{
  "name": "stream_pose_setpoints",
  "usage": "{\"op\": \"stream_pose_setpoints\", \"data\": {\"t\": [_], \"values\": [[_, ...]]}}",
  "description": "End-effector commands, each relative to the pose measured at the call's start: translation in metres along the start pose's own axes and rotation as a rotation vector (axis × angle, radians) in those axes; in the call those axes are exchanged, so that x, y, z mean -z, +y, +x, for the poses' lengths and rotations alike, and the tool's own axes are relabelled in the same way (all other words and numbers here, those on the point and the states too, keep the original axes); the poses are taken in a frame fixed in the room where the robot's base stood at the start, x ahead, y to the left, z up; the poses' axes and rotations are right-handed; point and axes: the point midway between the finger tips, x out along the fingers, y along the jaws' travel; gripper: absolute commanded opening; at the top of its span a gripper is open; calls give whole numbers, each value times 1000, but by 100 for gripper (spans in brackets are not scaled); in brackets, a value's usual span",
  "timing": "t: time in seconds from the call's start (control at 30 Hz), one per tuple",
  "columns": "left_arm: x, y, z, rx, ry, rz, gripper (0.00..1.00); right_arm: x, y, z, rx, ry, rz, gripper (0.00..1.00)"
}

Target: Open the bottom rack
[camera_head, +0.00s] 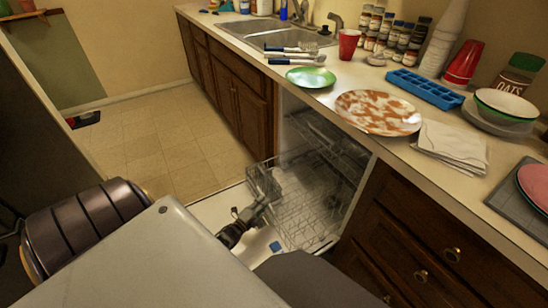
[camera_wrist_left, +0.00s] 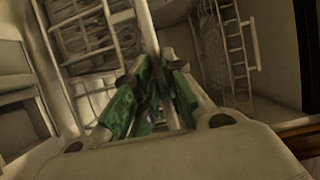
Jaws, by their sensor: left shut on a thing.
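The dishwasher under the counter is open, with its pale door (camera_head: 215,210) lowered. The bottom wire rack (camera_head: 300,205) shows at the dishwasher opening, with part of it over the door and a grey cutlery basket (camera_head: 263,180) at its left side. My left gripper (camera_head: 262,207) is low at the rack's front left edge. In the left wrist view, the green fingertips (camera_wrist_left: 156,78) are closed together on a pale bar of the rack (camera_wrist_left: 146,30). The fingers hide the exact contact. My right gripper is not in view.
A green plate (camera_head: 311,77), a brown-and-white plate (camera_head: 378,112), napkins (camera_head: 452,145) and a blue ice tray (camera_head: 425,88) lie on the counter above. Wooden drawers (camera_head: 420,250) stand right of the dishwasher. The tiled floor (camera_head: 150,150) to the left is mostly clear.

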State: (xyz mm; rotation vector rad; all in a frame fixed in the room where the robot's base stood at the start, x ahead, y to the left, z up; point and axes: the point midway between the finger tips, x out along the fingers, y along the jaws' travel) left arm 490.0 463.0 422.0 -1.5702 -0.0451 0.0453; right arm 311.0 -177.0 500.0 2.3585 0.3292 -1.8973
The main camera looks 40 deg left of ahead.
Motion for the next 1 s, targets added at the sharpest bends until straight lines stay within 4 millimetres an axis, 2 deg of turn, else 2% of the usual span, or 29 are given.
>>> {"op": "stream_pose_setpoints", "data": {"t": [0.03,0.43,0.8,1.0], "values": [[-4,1,-15,-7,0,1,0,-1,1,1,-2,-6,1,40],[-44,2,-110,-7,1,1,0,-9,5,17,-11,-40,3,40],[-83,3,-205,-7,1,0,0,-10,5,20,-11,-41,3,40],[-104,4,-255,-7,1,0,0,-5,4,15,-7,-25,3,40]]}}
